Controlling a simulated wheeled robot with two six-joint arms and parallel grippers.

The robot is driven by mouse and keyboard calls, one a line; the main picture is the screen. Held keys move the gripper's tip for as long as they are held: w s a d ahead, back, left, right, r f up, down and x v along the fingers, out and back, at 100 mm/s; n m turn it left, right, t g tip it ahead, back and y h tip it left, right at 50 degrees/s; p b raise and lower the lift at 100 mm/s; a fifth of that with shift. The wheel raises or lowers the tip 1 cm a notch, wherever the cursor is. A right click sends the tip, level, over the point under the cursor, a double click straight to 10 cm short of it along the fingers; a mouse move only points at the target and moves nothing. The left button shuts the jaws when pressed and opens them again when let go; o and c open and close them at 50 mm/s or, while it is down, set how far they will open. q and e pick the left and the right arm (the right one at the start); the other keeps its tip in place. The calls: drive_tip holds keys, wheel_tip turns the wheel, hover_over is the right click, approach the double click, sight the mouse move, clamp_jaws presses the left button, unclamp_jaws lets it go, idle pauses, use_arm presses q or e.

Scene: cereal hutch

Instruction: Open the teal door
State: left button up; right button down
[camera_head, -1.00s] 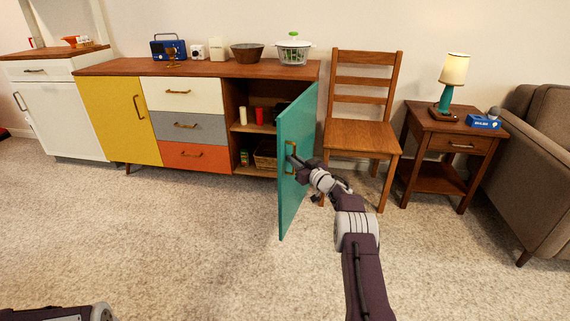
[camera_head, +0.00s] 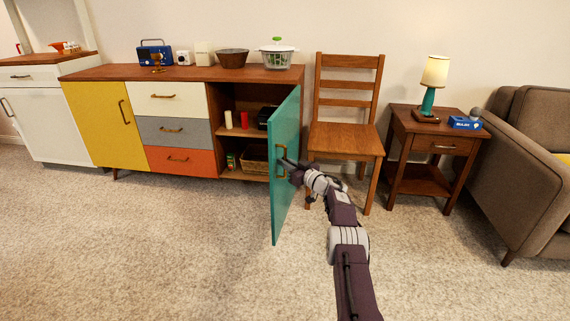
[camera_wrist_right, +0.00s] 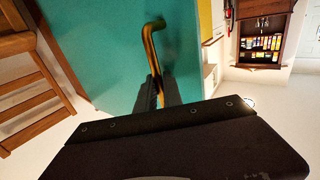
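The teal door (camera_head: 285,180) of the hutch stands wide open, swung out into the room from the cabinet's right end. Its brass handle (camera_head: 281,160) is on the face turned toward the chair. My right gripper (camera_head: 287,165) is at that handle. In the right wrist view the two dark fingers (camera_wrist_right: 157,92) sit on either side of the brass handle (camera_wrist_right: 150,48), closed around its bar against the teal panel. My left gripper is not in view.
A wooden chair (camera_head: 345,137) stands close to the right of the door. A side table (camera_head: 430,150) and brown sofa are farther right. The carpet in front is clear.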

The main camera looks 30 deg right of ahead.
drive_tip(key=c, duration=1.8)
unclamp_jaws()
drive_tip(key=shift+d+r, duration=0.1)
drive_tip(key=shift+d, duration=0.05)
drive_tip(key=shift+o, duration=0.2)
drive_tip(key=shift+s+r+p, duration=0.15)
drive_tip(key=shift+p, duration=0.35)
drive_tip(key=b+v, duration=0.8)
drive_tip(key=b, duration=0.8)
drive_tip(key=shift+s, duration=0.35)
drive_tip(key=shift+d, duration=0.15)
